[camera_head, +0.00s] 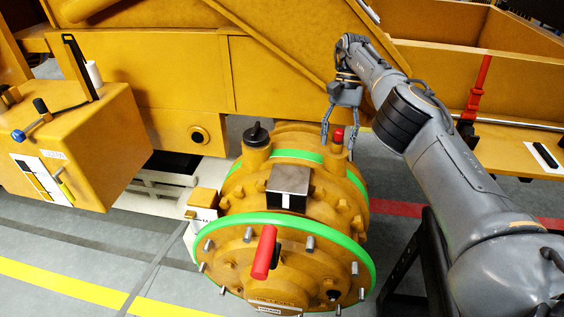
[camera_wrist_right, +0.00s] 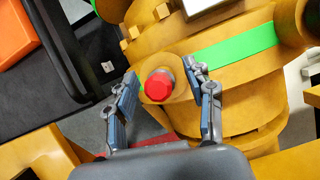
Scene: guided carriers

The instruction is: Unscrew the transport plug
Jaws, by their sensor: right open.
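The transport plug appears to be the small red-capped plug (camera_head: 338,134) on a raised yellow boss at the top right of the yellow housing (camera_head: 236,192). In the right wrist view the red plug (camera_wrist_right: 159,86) lies between the fingertips, closer to the left part of the boss. My right gripper (camera_head: 339,130) is open, its fingers pointing down around the plug from above. In the right wrist view the gripper (camera_wrist_right: 165,102) shows both fingers apart, with gaps to the red cap. I cannot tell the exact height of the fingertips. My left gripper is not in view.
A black knob (camera_head: 257,134) stands on another boss to the left. A red handle (camera_head: 265,252) sticks out of the housing's front. A grey block (camera_head: 288,187) sits on top. A yellow box (camera_head: 80,150) with levers stands at left, and yellow machine framework rises behind.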

